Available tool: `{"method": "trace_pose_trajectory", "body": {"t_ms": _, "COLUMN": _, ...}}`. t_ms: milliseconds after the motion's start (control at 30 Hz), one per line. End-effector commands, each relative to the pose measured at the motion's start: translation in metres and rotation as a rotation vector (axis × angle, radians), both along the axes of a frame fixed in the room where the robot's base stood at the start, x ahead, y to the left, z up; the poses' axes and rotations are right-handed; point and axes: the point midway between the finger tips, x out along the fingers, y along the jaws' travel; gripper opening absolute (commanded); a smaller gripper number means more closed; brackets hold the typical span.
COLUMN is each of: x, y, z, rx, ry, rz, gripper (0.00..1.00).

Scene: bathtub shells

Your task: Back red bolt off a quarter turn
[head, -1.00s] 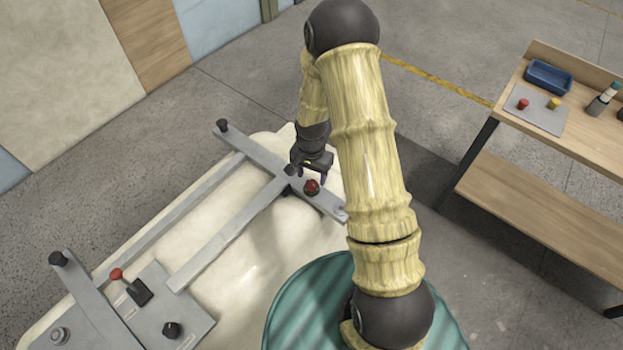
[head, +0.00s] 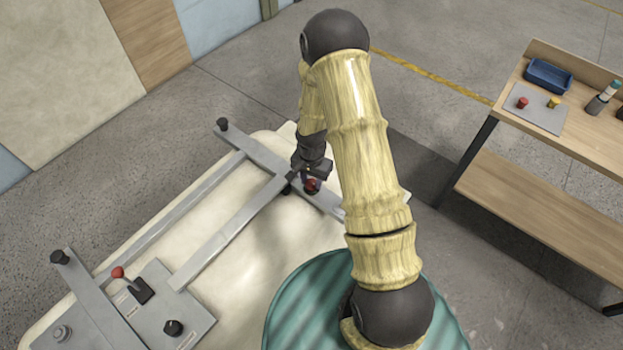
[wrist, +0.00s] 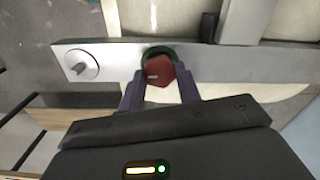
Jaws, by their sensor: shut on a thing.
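The red bolt (head: 312,185) sits on the near right end of the grey cross bar (head: 250,150) of the frame on the pale tub shell. In the wrist view the bolt (wrist: 158,72) has a red faceted head with a small light mark, within a dark round collar. My gripper (head: 311,181) is over the bolt in the head view. In the wrist view my gripper (wrist: 160,88) has its two dark purple fingers on either side of the red head, shut on it. The fingers partly cover the bolt in the head view.
A round metal fitting (wrist: 81,65) lies on the same bar. A red-knobbed lever (head: 118,273) and black knob (head: 173,328) are on the frame's near plate. A wooden bench (head: 570,140) with a blue tray (head: 548,76) and red and yellow pieces stands right.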

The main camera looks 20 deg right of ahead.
Motion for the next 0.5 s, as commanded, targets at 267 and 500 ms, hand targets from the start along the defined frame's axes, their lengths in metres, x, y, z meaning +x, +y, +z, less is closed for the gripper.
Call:
{"method": "trace_pose_trajectory", "body": {"t_ms": 267, "x": 0.0005, "y": 0.0005, "z": 0.0001, "rx": 0.0, "ry": -0.001, "rz": 0.049, "gripper": 0.11}}
{"method": "trace_pose_trajectory", "body": {"t_ms": 500, "x": 0.0008, "y": 0.0005, "z": 0.0, "rx": 0.001, "ry": -0.002, "rz": 0.175, "gripper": 0.11}}
